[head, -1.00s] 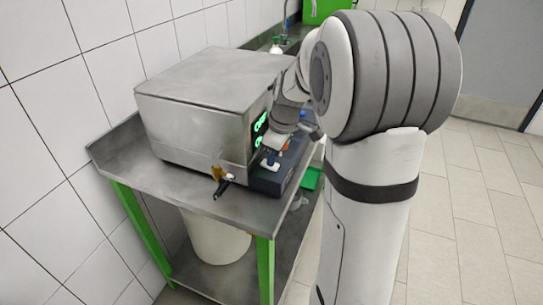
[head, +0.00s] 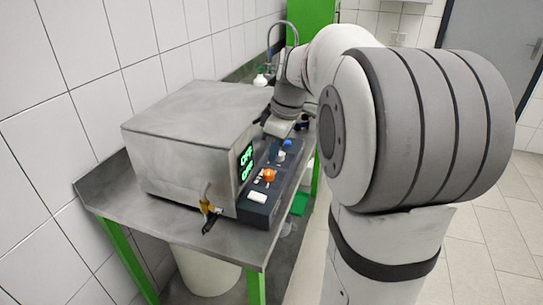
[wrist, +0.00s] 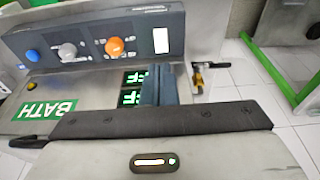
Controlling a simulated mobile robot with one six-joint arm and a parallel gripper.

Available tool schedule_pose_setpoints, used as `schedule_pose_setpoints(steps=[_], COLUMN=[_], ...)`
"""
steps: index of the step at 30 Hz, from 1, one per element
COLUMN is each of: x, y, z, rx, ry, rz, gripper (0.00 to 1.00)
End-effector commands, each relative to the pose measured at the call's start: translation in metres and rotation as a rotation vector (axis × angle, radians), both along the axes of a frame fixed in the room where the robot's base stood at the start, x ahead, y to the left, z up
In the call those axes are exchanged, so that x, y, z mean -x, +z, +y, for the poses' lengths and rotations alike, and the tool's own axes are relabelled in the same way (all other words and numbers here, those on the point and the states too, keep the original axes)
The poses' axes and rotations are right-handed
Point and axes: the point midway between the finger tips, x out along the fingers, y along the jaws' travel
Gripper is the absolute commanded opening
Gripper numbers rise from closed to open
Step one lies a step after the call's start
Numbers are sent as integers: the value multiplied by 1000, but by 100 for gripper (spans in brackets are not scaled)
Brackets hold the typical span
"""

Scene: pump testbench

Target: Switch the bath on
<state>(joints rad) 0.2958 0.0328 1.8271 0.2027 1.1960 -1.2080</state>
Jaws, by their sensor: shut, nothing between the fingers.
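The bath (head: 195,125) is a steel box on a steel table, with a green BATH label (wrist: 45,108) in the wrist view. Its green-lit display (head: 246,163) appears to read OFF on two lines. The dark control panel (head: 249,208) along its front carries a white rocker switch (head: 257,197), an orange knob (head: 269,175), a grey knob (wrist: 68,50) and a blue button (head: 288,142). The switch also shows in the wrist view (wrist: 161,40). My gripper (wrist: 160,72) is shut and empty, apart from the switch, covering part of the display in the wrist view.
A brass tap with a black handle (head: 207,212) juts from the bath's near corner. A tiled wall (head: 60,80) stands close behind the table. A sink faucet (head: 283,25) and a green cabinet (head: 311,18) are beyond. Open floor lies right.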

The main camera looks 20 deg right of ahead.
Motion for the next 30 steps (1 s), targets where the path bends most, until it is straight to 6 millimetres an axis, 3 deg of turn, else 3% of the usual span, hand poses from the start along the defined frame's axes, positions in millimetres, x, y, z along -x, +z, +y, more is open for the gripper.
schedule_pose_setpoints(steps=[11,30], x=[-3,-8], y=[-5,3], z=[3,11], rx=[-33,-106], ry=[-3,3], rz=[-29,-87], gripper=[0,0])
